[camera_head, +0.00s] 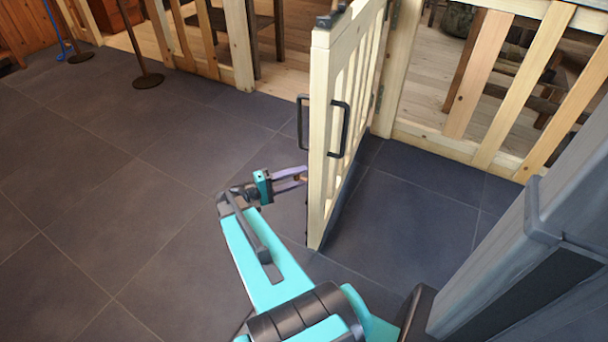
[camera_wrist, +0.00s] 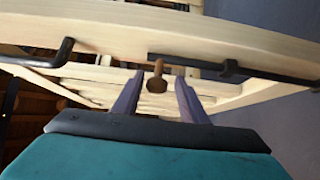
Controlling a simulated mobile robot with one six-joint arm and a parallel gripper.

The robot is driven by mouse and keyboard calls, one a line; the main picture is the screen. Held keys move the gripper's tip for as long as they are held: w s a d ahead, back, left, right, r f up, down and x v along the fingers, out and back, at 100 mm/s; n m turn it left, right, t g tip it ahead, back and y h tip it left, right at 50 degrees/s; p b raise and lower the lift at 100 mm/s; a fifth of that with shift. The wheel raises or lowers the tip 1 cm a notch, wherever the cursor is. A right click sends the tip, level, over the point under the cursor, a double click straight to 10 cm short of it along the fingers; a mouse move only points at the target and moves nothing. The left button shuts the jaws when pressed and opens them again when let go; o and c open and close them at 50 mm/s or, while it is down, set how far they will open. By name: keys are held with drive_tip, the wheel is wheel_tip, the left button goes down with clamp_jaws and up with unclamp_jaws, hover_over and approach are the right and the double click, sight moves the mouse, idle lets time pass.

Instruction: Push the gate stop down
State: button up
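The pale wooden gate (camera_head: 318,140) stands swung open on its hinges, with a dark pull handle on each face. A small brown turned wooden piece (camera_wrist: 157,80), which looks to be the gate stop, shows at the gate in the wrist view. My gripper (camera_wrist: 158,88) is open, with one finger on either side of this piece and a visible gap to each. In the head view, my gripper (camera_head: 303,176) is low at the left face of the gate, below the handle. The stop's lower end and its distance from the floor cannot be told.
Pale wooden fence panels (camera_head: 500,90) run along the back, on both sides of the gateway. A dark post on a round base (camera_head: 148,80) stands at the back left. The grey tiled floor (camera_head: 90,190) is clear at left. A grey column (camera_head: 530,250) fills the right.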

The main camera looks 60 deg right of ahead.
drive_tip(key=p+v, duration=0.1)
drive_tip(key=v, duration=0.9)
drive_tip(key=shift+a+p, duration=0.2)
drive_tip(key=shift+p, duration=0.2)
drive_tip(key=shift+w, duration=0.1)
drive_tip(key=s+a+f+n+t+y+p, duration=0.2)
drive_tip(key=s+a+f+n+y+p, duration=0.15)
drive_tip(key=a+p, duration=0.45)
drive_tip(key=s+a+f+n+t+y+p, duration=0.2)
drive_tip(key=a+y+p, duration=0.25)
drive_tip(key=a, duration=0.55)
drive_tip(key=s+a+r+n+y+p, duration=0.1)
drive_tip(key=s+a+y+p, duration=0.2)
drive_tip(key=a+p, duration=0.3)
drive_tip(key=s+a+r+n+t+y+p, duration=0.1)
drive_tip(key=s+a+y+p, duration=0.2)
drive_tip(key=a, duration=1.4)
drive_tip(key=p, duration=0.3)
drive_tip(key=shift+r, duration=0.3)
drive_tip(key=shift+c, duration=0.3)
